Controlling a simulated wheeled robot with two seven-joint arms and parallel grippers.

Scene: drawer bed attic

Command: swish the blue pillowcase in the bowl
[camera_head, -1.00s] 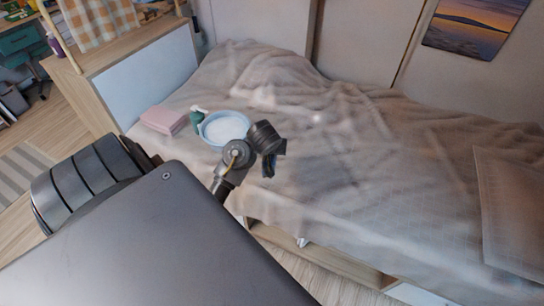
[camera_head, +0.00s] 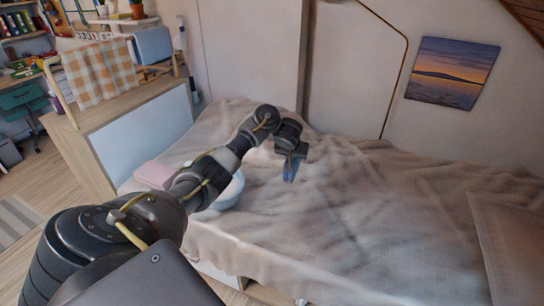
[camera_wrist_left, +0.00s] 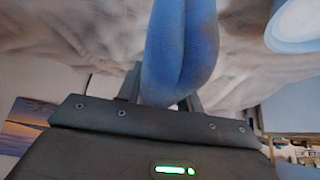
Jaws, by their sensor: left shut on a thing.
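My left gripper (camera_head: 291,158) is shut on the blue pillowcase (camera_head: 290,172), which hangs down in a small bunch. The left wrist view shows the pillowcase (camera_wrist_left: 182,50) as a long blue fold between the fingers (camera_wrist_left: 163,88). The white and light-blue bowl (camera_head: 231,190) stands on the bed, partly hidden behind my left arm. It also shows at the upper right of the left wrist view (camera_wrist_left: 296,24). The pillowcase is above the bed, to the right of the bowl and apart from it. My right gripper is not in view.
The bed (camera_head: 370,220) has a rumpled beige cover, with free room right of the bowl. A pink folded cloth (camera_head: 153,173) lies left of the bowl. A pillow (camera_head: 510,240) lies at the right. A rack with a blue cloth (camera_head: 153,45) and a checked cloth (camera_head: 100,75) stands behind.

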